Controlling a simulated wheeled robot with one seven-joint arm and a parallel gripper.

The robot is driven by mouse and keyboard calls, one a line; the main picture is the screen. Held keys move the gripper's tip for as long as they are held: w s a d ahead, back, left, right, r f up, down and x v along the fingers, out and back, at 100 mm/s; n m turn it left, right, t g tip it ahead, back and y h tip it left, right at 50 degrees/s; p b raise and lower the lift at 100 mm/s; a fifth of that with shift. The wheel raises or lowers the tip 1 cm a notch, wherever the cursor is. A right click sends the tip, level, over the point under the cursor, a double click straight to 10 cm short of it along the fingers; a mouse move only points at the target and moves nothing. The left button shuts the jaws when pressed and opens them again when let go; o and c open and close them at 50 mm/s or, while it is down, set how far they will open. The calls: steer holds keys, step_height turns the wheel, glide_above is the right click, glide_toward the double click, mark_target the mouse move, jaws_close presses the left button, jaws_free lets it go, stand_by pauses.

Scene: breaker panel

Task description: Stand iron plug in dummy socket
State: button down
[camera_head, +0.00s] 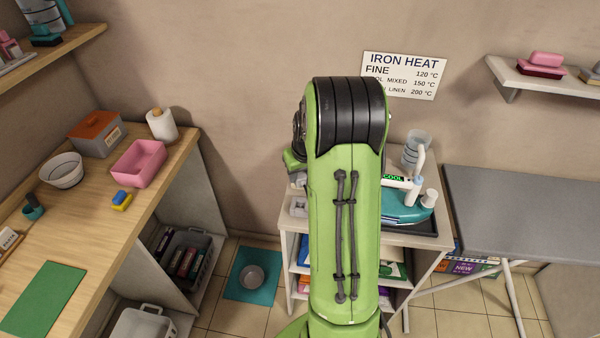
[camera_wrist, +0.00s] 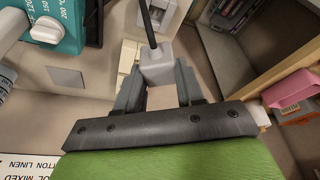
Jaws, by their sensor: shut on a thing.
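The iron plug (camera_wrist: 158,66) is a light grey block with a black cord rising from it in the wrist view. My gripper (camera_wrist: 158,82) is shut on it, one dark finger on each side. A pale grey box (camera_wrist: 158,14), which looks like the dummy socket, lies beyond the plug, partly behind the cord. In the head view a pale box (camera_head: 298,206) sits at the left of the small stand's top. The teal iron (camera_head: 405,208) stands on the right of that top, and its body (camera_wrist: 62,22) shows at the wrist view's upper left. My arm hides the plug in the head view.
The small stand (camera_head: 413,238) has shelves of boxes below. A grey ironing board (camera_head: 525,210) is at right. A wooden counter (camera_head: 95,215) at left holds a pink tub (camera_head: 138,164) and other items. A heat sign (camera_head: 403,76) hangs on the wall.

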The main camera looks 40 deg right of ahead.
step_height(320, 180, down, 7)
steer(key=b, duration=0.6)
steer(key=shift+f, duration=0.2)
steer(key=shift+f+b, duration=0.85)
steer(key=shift+b, duration=0.1)
stand_by(0.6)
steer(key=c, duration=0.6)
jaws_free()
steer(key=shift+r, duration=0.15)
steer(key=shift+p+v, duration=2.5)
steer(key=shift+v, duration=1.45)
steer(key=shift+d, duration=0.1)
